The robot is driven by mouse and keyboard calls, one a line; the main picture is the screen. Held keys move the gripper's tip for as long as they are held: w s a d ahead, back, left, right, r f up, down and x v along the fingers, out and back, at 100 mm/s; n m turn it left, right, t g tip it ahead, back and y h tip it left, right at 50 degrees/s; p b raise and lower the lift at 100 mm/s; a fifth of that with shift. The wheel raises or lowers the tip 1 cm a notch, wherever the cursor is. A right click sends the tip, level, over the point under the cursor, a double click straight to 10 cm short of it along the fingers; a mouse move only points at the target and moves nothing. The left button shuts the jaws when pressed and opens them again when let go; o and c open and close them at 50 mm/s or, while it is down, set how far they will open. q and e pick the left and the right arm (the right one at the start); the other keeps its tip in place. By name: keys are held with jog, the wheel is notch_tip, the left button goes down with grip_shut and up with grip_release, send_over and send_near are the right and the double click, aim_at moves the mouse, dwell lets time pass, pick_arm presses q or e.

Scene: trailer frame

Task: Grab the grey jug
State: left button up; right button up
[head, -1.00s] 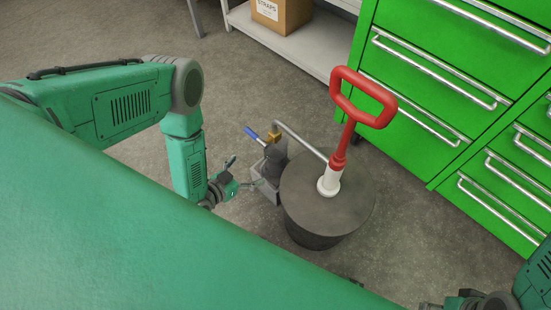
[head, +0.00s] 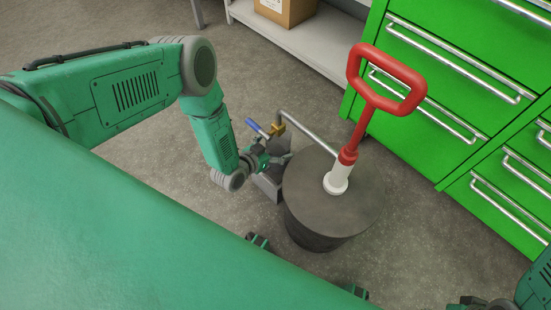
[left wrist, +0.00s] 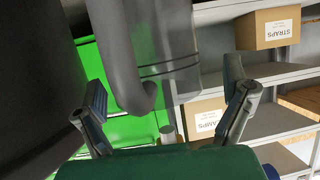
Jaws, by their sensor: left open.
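The grey jug (head: 269,187) stands on the floor against the left side of the dark drum, below the pump's outlet, partly hidden by my left gripper (head: 274,160). In the left wrist view the jug's grey body (left wrist: 178,40) is close ahead, with a dark curved handle-like part in front of it. My left gripper (left wrist: 168,96) is open there, its fingers spread to either side of that part, not closed on it. Part of my right arm's end (head: 485,302) shows at the bottom right of the head view, cut off, its jaws unclear.
The dark drum (head: 320,222) carries a pump with a red handle (head: 388,78), a pipe, a brass tap (head: 279,129) and a blue lever (head: 256,127). Green drawer cabinets (head: 455,115) stand right. A shelf (head: 315,45) holds a box (head: 286,10). Floor left of the jug is clear.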

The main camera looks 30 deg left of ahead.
pick_arm(q)
jog(key=shift+d+r, duration=0.1)
jog(key=shift+d, duration=0.05)
jog(key=shift+d, duration=0.15)
jog(key=c, duration=1)
jog(key=shift+d, duration=0.1)
jog(key=c, duration=0.6)
jog(key=shift+a, duration=0.2)
